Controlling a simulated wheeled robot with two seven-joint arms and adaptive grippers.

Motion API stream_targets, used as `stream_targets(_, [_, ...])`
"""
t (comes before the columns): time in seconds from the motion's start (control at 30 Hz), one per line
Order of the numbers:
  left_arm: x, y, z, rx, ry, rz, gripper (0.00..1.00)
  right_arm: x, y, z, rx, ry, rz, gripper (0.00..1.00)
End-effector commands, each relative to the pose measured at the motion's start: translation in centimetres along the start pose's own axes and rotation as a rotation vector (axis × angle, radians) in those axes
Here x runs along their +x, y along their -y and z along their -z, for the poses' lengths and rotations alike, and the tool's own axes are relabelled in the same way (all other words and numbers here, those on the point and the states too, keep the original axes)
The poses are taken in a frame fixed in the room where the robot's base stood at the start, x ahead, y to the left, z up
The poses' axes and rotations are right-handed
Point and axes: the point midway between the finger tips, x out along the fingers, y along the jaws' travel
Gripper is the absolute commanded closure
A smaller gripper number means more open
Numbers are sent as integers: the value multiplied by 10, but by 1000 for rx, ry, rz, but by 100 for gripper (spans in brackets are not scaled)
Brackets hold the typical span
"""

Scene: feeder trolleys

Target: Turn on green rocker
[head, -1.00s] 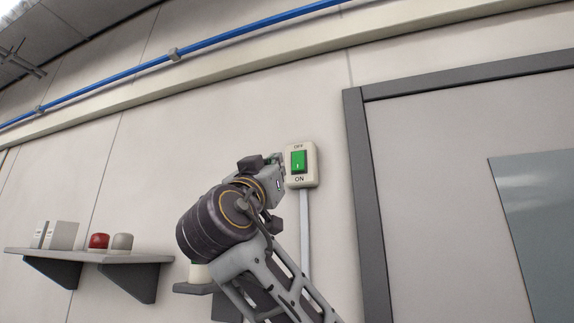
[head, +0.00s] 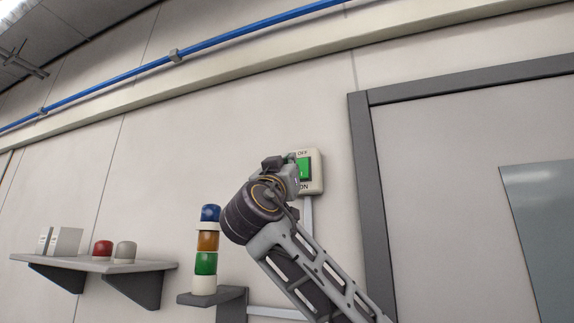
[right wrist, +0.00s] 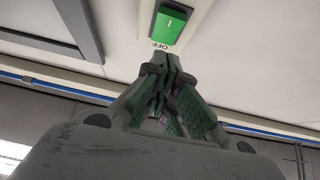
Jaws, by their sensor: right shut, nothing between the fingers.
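The green rocker (head: 305,168) sits in a cream switch box on the wall, with OFF printed above it and ON below. My right gripper (head: 291,161) is shut and empty, at the left edge of the box, and hides part of the rocker and labels. In the right wrist view the green rocker (right wrist: 171,24) shows beyond the closed fingertips (right wrist: 164,62), which are near the OFF label. I cannot tell whether the fingertips touch the box. Which way the rocker is tilted is not clear. My left gripper is not in view.
A stack light (head: 206,250) with blue, orange and green sections stands on a bracket left of my right arm. A wall shelf (head: 95,264) holds a red dome, a grey dome and pale boxes. A dark door frame (head: 368,200) rises right of the switch.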

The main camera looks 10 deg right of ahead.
Motion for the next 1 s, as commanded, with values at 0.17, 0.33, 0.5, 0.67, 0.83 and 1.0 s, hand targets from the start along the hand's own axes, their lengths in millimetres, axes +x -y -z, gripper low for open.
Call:
stream_targets(0.17, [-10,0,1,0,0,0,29,18,-1,-4,-3,1,-2,100])
stream_targets(0.33, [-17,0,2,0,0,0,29,29,-1,-16,-4,0,-1,100])
stream_targets(0.5, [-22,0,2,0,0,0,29,36,-1,-24,-2,0,-1,100])
stream_targets(0.67, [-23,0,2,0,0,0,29,39,0,-28,-1,0,-1,100])
stream_targets(0.83, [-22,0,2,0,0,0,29,39,0,-29,-1,1,-1,100])
stream_targets(1.0, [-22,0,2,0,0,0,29,38,0,-29,-1,1,-1,100])
